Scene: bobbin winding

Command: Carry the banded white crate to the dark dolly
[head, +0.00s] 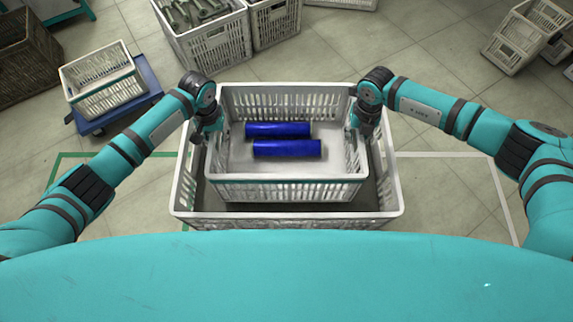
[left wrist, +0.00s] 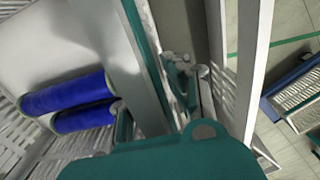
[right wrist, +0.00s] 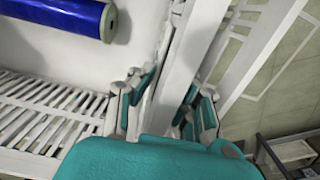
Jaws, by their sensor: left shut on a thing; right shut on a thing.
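The banded white crate (head: 286,190) has a teal band along its rim and slotted walls. Two blue bobbins (head: 287,149) lie side by side in it. It is inside or just above a larger white crate (head: 290,221); I cannot tell whether it rests there. My left gripper (head: 205,134) is shut on its left wall, and my right gripper (head: 358,128) is shut on its right wall. The banded wall also shows between the fingers in the left wrist view (left wrist: 146,50). I cannot make out a dark dolly for certain in any view.
A blue dolly (head: 147,76) with a white crate (head: 100,84) on it stands at the left. Crates stand at the back, one with grey parts (head: 212,45). More white crates (head: 505,45) are at the far right. Floor right of the large crate is clear, with white lines.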

